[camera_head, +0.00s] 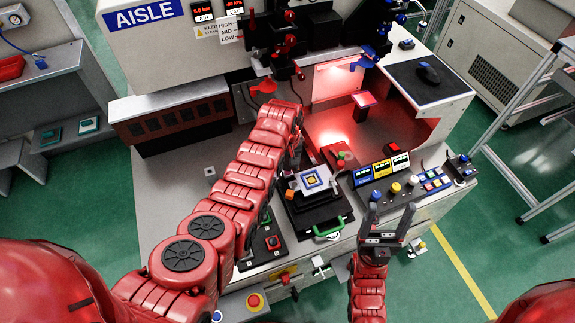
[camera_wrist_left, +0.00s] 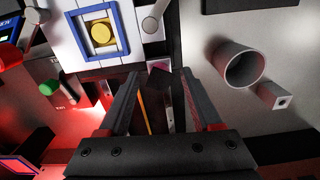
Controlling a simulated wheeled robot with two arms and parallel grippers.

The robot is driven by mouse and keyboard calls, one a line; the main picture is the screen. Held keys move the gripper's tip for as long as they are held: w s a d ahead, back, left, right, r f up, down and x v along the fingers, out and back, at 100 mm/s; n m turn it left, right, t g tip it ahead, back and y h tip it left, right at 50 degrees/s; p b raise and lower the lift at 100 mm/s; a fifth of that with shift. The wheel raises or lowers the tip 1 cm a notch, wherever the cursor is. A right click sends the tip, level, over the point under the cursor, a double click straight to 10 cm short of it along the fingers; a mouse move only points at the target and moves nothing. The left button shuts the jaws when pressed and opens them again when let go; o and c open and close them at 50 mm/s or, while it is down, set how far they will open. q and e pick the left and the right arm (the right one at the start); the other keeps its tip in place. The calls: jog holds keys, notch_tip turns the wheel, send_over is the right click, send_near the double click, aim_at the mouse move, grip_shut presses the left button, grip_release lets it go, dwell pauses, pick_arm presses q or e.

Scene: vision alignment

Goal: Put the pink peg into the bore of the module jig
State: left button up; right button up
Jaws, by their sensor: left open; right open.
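The module jig (camera_head: 312,181) is a white square plate with a blue frame and a yellow round centre. It sits on a black fixture in the middle of the bench and also shows at the upper left of the left wrist view (camera_wrist_left: 72,38). My left gripper (camera_wrist_left: 159,75) is open beside the jig, its fingers apart. In the head view my left arm hides most of this gripper. My right gripper (camera_head: 390,211) is open and empty at the bench's front edge.
A control panel (camera_head: 402,185) with buttons stands right of the jig. A green handle (camera_head: 329,229) lies in front of it. A red-lit bay (camera_head: 340,128) is behind. The left wrist view shows a grey tube (camera_wrist_left: 238,65) at right. The left bench surface is mostly clear.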

pick_arm(q)
jog(key=shift+w+r, duration=0.15)
jog(key=shift+r, duration=0.4)
notch_tip(320, 180, up, 6)
jog(key=shift+r+b, duration=0.1)
jog(key=shift+b, duration=0.9)
notch_tip(320, 180, up, 3)
jog(key=p, duration=0.1)
notch_tip(320, 180, up, 7)
jog(key=p, duration=0.8)
send_over(288, 167)
jog(key=shift+r, duration=0.1)
jog(key=shift+a, duration=0.1)
